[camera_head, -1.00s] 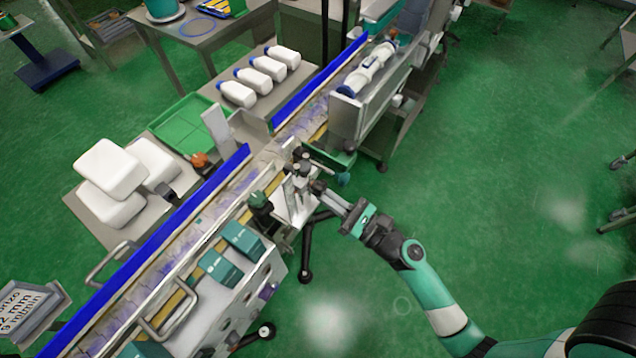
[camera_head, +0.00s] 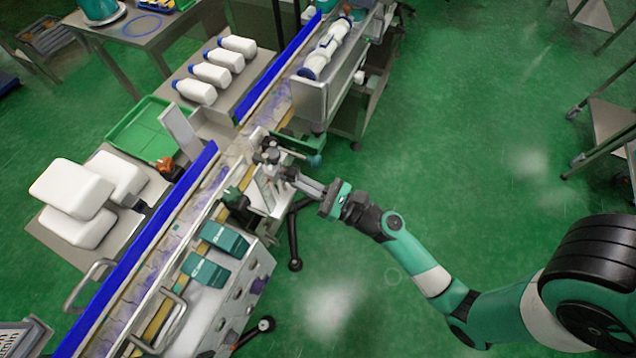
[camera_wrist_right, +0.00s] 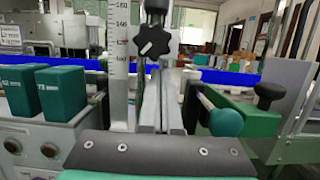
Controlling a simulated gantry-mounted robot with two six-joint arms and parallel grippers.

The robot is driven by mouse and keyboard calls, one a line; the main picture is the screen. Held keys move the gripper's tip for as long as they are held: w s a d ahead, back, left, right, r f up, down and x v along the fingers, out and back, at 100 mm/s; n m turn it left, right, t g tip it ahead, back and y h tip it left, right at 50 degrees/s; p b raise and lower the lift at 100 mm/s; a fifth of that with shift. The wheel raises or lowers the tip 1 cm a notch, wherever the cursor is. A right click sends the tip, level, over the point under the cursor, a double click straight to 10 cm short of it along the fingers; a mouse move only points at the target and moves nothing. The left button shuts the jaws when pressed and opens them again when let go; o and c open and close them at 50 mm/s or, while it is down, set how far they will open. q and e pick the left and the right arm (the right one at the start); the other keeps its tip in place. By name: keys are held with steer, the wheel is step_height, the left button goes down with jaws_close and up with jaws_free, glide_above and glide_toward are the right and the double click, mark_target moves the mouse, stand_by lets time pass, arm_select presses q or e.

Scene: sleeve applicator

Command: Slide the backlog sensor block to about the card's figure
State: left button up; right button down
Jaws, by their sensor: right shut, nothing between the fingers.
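My right gripper (camera_head: 287,173) is shut and empty, beside a small upright fixture (camera_head: 264,158) at the conveyor's near side. In the right wrist view its grey fingers (camera_wrist_right: 162,102) point forward, below a black star knob (camera_wrist_right: 152,42). The knob sits just right of an upright white scale (camera_wrist_right: 119,60) marked 160 and 140; lower marks are too blurred to read. I cannot tell which part is the backlog sensor block, or whether the fingers touch anything. A tilted panel (camera_head: 18,338) is cut off at lower left; no card figure is readable. My left gripper is out of view.
The conveyor (camera_head: 165,248) with blue side rails runs diagonally. Teal boxes (camera_head: 223,238) sit on a machine cabinet beside it. A teal ball knob (camera_wrist_right: 226,122) is right of the fingers.

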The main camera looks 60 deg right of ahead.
arm_select(q)
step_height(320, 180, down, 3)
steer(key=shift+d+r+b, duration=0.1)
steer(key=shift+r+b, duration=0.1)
steer(key=shift+b, duration=0.4)
arm_select(e)
steer(key=s+f, duration=0.5)
steer(key=s, duration=0.4)
steer(key=shift+s+d, duration=0.4)
steer(key=shift+d, duration=0.05)
steer(key=shift+f, duration=0.1)
